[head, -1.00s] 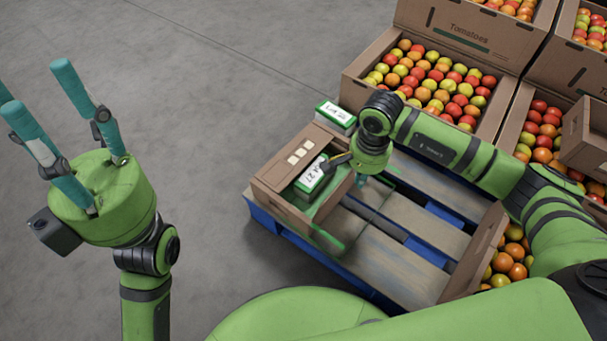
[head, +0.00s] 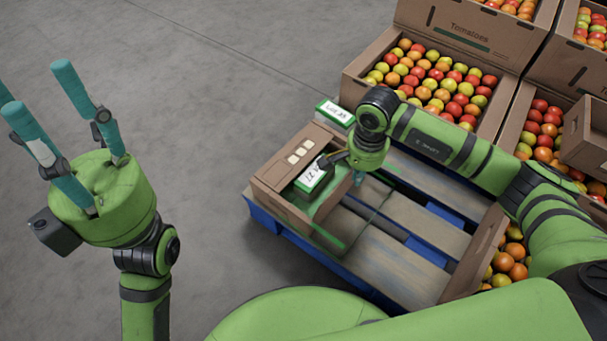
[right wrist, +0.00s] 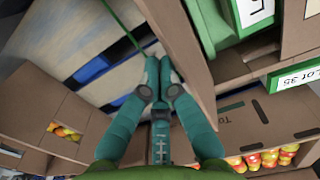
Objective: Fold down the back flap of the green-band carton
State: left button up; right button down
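The small brown carton (head: 275,200) stands at the left corner of the pallet, its top at least partly open. A green strip (head: 330,238) shows at its near right edge. A green box with a white label (head: 311,178) sits inside. My right gripper (head: 358,179) points down just outside the carton's right side. In the right wrist view its fingertips (right wrist: 157,72) are together beside the brown carton wall (right wrist: 187,60), with nothing clear between them. The back flap is hard to tell apart behind my right wrist. My left gripper (head: 40,92) is open, empty and raised over the floor.
Another green labelled box (head: 336,113) stands behind the carton. A large tomato carton (head: 362,93) is at the back, with more cartons stacked at the right. The blue-edged pallet (head: 395,262) has bare slats right of the carton. The floor at left is clear.

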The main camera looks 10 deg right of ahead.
jog(key=w+a+b, duration=0.3)
jog(key=w+a, duration=0.1)
jog(key=w, duration=0.1)
jog(key=shift+a, duration=0.15)
dwell(0.8)
jog(key=shift+w+f+b, duration=0.1)
jog(key=shift+b, duration=0.2)
jog(key=shift+w+a+f+b, duration=1.1)
jog(key=shift+w+f+b, duration=0.2)
jog(key=shift+b, duration=0.7)
jog(key=shift+f, duration=0.1)
jog(key=shift+w+a+f+b, duration=0.1)
jog(key=shift+w+f+b, duration=0.05)
jog(key=shift+f+b, duration=0.3)
notch_tip(320, 180, up, 8)
jog(key=p, duration=0.6)
jog(key=shift+r, duration=0.25)
